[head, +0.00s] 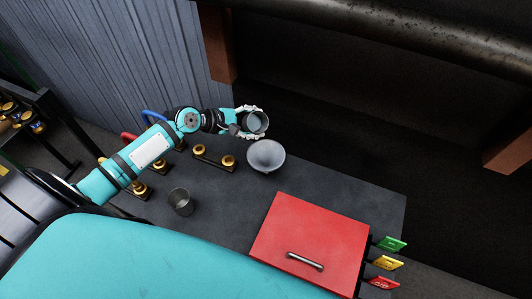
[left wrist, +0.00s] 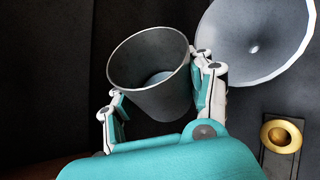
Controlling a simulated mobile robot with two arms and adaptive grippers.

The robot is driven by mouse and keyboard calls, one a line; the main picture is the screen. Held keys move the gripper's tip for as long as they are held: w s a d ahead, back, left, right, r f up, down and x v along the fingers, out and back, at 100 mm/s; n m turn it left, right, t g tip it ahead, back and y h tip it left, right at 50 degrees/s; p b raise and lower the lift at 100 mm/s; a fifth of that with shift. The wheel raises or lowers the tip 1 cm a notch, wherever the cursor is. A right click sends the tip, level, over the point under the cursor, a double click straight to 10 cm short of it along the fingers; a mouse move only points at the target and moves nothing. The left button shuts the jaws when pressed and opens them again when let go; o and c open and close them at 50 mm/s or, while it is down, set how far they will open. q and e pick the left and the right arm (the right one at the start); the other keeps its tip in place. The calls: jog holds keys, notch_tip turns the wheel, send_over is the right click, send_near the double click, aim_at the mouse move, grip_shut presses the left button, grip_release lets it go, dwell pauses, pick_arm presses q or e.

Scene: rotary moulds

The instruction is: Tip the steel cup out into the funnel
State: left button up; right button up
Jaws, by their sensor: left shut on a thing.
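The grey steel cup (head: 257,123) is held by my left gripper (head: 249,122), up beyond the funnel in the head view. In the left wrist view the cup (left wrist: 140,62) sits between the two fingers, its open mouth showing. Something smooth and grey-blue shows low inside it; I cannot tell whether it is contents or the bottom. The pale grey funnel (head: 266,156) is just below the cup in the head view. In the left wrist view the funnel (left wrist: 275,30) lies to the right, its small hole visible, and it looks empty. My right gripper is not in view.
A second metal cup (head: 181,203) stands on the dark table (head: 225,215). Brass knobs on dark bars (head: 214,160) are left of the funnel. A red panel with a handle (head: 315,235) lies at front right, beside green, yellow and red tags (head: 386,263).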

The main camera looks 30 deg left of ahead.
pick_arm(q)
jog(key=shift+r, duration=0.15)
jog(key=shift+d+f+m+t+y+b, duration=0.1)
jog(key=shift+f+m+t+y+b, duration=0.35)
jog(key=shift+m+y, duration=0.2)
dwell(0.7)
jog(key=shift+r+m+y, duration=0.25)
dwell(0.3)
jog(key=shift+r+m+t, duration=0.2)
jog(key=shift+m+t, duration=0.1)
jog(key=shift+t, duration=0.05)
dwell(0.8)
jog(key=shift+s+d+f+m+t+y+b, duration=0.1)
jog(key=shift+f+m+t+y+b, duration=0.35)
jog(key=shift+b, duration=1.05)
jog(key=shift+d+r, duration=0.1)
jog(key=shift+r, duration=0.1)
jog(key=shift+p, duration=0.3)
jog(key=shift+s+d+r+m+t+y+p, duration=0.35)
jog(key=shift+d+m+p, duration=0.2)
jog(key=shift+p, duration=0.4)
jog(key=shift+s+d+f+m+t+y, duration=0.1)
jog(key=shift+s+f+m+t+y, duration=0.1)
jog(key=shift+f+m+t+y, duration=0.3)
dwell(1.0)
